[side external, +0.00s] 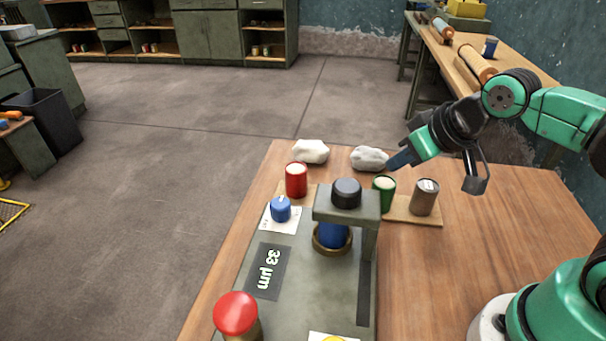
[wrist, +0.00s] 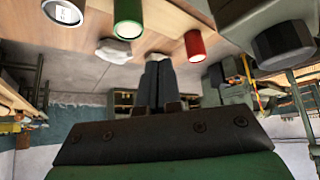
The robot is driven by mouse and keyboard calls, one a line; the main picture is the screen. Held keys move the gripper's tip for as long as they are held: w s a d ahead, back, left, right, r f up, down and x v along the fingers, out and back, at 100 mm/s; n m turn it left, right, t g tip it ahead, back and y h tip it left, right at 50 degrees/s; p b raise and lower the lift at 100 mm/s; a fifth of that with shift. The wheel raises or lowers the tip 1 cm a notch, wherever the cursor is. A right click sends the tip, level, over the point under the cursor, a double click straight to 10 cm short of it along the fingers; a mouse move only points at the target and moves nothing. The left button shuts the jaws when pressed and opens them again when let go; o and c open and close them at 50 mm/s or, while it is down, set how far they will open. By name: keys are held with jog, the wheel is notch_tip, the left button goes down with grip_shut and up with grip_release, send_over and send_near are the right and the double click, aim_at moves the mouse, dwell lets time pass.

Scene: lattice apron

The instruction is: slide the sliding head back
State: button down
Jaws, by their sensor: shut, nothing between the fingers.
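The sliding head is a grey-green bridge (side external: 350,207) with a dark knob (side external: 346,191) on top, on a grey-green machine bed (side external: 300,275). A blue cylinder (side external: 333,235) stands in a brass ring under it, its top partly hidden by the head. In the wrist view the knob (wrist: 283,43) shows at the upper right. My gripper (side external: 398,161) is above and to the right of the head, apart from it, near the green can. Its fingers (wrist: 159,75) are together and empty in the wrist view.
The bed carries a blue knob (side external: 280,209), a 33 µm display (side external: 267,271) and a red button (side external: 236,313). The tabletop (side external: 430,265) at right is clear.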

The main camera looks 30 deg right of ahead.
dwell(0.3)
jog(key=c, duration=0.9)
grip_release()
jog(key=shift+r, duration=0.2)
jog(key=o, duration=0.6)
notch_tip(320, 180, up, 3)
jog(key=shift+f, duration=0.15)
notch_tip(320, 180, up, 8)
jog(key=n+g, duration=0.4)
jog(key=g, duration=0.3)
send_over(347, 185)
notch_tip(347, 185, down, 4)
jog(key=shift+a, duration=0.1)
jog(key=shift+f, duration=3.25)
grip_shut()
